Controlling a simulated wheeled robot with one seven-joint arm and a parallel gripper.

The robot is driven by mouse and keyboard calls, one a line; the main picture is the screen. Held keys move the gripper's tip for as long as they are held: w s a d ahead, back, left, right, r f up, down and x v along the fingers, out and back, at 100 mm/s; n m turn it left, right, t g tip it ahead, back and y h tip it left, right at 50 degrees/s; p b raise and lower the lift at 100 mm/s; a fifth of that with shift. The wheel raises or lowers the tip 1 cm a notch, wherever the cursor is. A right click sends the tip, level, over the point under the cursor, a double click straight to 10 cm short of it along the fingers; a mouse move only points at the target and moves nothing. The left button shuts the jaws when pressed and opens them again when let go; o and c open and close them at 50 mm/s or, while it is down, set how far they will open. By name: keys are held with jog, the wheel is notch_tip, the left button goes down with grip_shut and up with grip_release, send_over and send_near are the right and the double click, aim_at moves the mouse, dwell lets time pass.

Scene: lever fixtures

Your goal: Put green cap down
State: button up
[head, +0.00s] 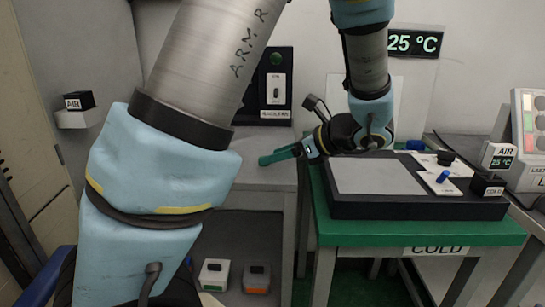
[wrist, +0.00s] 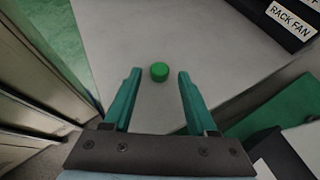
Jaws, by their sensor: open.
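The green cap (wrist: 159,72) shows in the wrist view as a small round green disc against the light grey bench top, near its edge. It appears to rest on the bench. My gripper (wrist: 158,74) is open, with one teal finger on each side of the cap and a clear gap to both. In the head view my gripper (head: 266,160) reaches left over the grey bench (head: 262,178). I cannot make out the cap in the head view.
A black box labelled RACK FAN (wrist: 290,20) is at the back of the bench. A green table (head: 420,235) with a black-framed plate (head: 375,176) and blue and black knobs stands to the right. Small boxes (head: 215,273) sit below. The bench around the cap is clear.

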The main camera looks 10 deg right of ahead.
jog(key=v, duration=1)
jog(key=shift+d, duration=0.15)
jog(key=shift+s+r, duration=0.1)
jog(key=a+n+g+p, duration=0.1)
jog(key=a, duration=0.1)
jog(key=a+f+n+g+p, duration=0.1)
jog(key=a, duration=0.1)
jog(key=a+n+g, duration=0.1)
jog(key=a, duration=0.1)
jog(key=shift+w+a+f+n+h+p, duration=0.2)
jog(key=shift+w+a+n+h+p, duration=0.15)
jog(key=shift+w+n+h+p, duration=0.05)
jog(key=s+a+n+g+h+p, duration=0.1)
jog(key=a+n+g+h+p, duration=0.2)
jog(key=a+n+h+p, duration=0.5)
jog(key=shift+s+a+r+n+h, duration=0.3)
jog(key=shift+a+n, duration=3.7)
jog(key=shift+n, duration=2.7)
jog(key=shift+c, duration=0.3)
